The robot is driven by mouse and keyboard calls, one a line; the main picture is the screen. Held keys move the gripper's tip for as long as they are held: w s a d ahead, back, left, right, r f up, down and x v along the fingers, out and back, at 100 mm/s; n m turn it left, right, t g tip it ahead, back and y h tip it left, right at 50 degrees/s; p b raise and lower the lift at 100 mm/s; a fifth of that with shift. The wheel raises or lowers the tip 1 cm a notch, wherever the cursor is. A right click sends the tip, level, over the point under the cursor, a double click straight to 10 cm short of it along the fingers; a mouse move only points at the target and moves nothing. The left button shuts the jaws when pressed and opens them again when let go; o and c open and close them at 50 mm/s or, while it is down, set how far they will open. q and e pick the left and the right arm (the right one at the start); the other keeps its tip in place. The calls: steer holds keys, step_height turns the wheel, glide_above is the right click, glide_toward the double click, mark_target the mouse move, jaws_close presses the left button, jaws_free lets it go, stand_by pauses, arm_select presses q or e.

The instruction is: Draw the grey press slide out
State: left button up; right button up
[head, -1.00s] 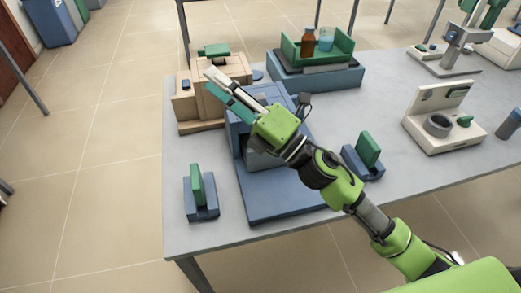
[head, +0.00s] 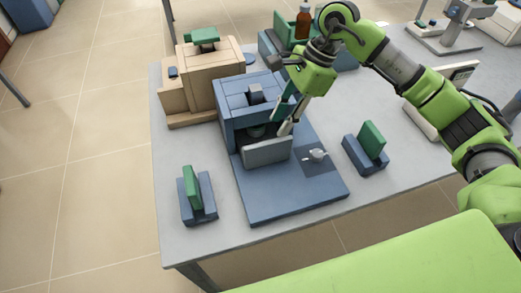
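The blue press (head: 232,122) stands on the table on a wide blue base plate (head: 285,198). The grey slide (head: 268,152) shows as an upright panel at the press front, above the plate, with a dark opening behind it. My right gripper (head: 281,129) comes in from above and points down at the slide's upper right end. Its teal and pale fingers look apart. I cannot tell whether they touch the slide. My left gripper is not in view.
A small metal fitting (head: 316,155) sits on the plate's right. Blue holders with green blocks stand left (head: 197,207) and right (head: 367,156) of the press. A wooden box (head: 200,85) stands behind. The table front is clear.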

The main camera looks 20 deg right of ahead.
mark_target(262, 155)
steer(key=p+x, duration=0.2)
steer(key=x, duration=1)
steer(key=shift+a+p, duration=0.2)
steer(key=shift+p, duration=0.15)
steer(key=shift+a+f, duration=0.2)
steer(key=shift+f, duration=0.4)
jaws_close()
